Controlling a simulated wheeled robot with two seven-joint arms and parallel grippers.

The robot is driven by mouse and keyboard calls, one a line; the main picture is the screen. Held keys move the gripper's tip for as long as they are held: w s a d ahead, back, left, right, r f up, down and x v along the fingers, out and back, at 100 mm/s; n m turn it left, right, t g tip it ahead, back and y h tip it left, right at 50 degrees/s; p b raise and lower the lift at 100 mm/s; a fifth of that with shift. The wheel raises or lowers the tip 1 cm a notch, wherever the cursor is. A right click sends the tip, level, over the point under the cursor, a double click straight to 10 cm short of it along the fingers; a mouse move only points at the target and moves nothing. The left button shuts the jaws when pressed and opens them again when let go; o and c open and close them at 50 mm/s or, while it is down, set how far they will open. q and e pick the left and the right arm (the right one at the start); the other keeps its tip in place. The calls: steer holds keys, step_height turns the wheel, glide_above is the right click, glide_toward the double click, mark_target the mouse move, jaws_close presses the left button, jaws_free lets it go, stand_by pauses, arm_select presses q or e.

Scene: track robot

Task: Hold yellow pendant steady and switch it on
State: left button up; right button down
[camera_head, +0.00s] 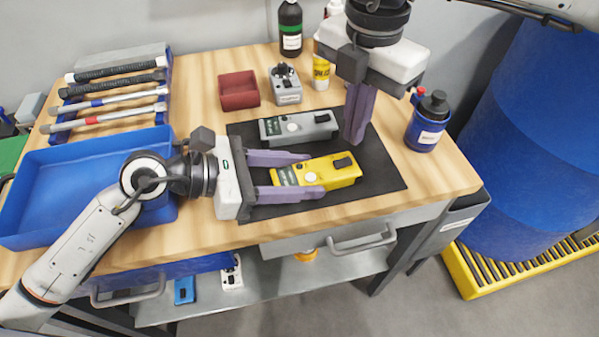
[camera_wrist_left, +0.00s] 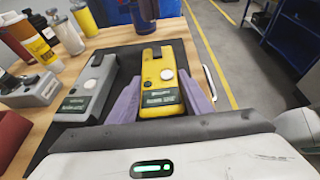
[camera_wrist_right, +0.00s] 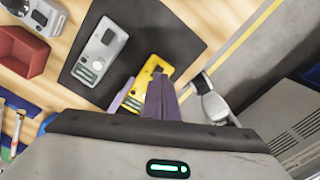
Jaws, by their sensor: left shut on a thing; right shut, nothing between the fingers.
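The yellow pendant (camera_head: 342,172) lies on a black mat (camera_head: 385,180). It has a pale round button, a dark block at its far end and a dark green screen with light text, which shows in the left wrist view (camera_wrist_left: 157,72). My left gripper (camera_head: 316,173) is shut on the yellow pendant, one finger along each long side. My right gripper (camera_head: 354,138) is shut and empty, pointing down near the pendant's far end. In the right wrist view its fingers (camera_wrist_right: 158,82) cover part of the yellow pendant (camera_wrist_right: 146,76); contact cannot be told.
A grey pendant (camera_head: 298,127) lies beside the yellow one on the mat. A red bin (camera_head: 239,90), a grey device (camera_head: 285,84), several bottles and a blue bottle (camera_head: 427,122) stand around the mat. A blue tray (camera_head: 90,160) and a tool rack (camera_head: 115,85) fill the left.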

mark_target(349, 163)
steer(key=shift+f, duration=1.75)
steer(key=shift+f, duration=0.3)
stand_by(0.6)
steer(key=shift+f, duration=0.55)
steer(key=shift+s+f, duration=0.2)
steer(key=shift+f, duration=0.7)
steer(key=shift+s+f, duration=0.15)
steer(key=shift+f, duration=0.7)
steer(key=shift+w+a+r, duration=0.1)
steer(key=shift+w+r, duration=0.05)
steer(key=shift+r, duration=0.85)
steer(key=shift+w+a+r, duration=0.1)
steer(key=shift+r, duration=0.9)
steer(key=shift+d+r, duration=0.2)
steer(key=shift+r, duration=0.85)
steer(key=shift+w, duration=0.1)
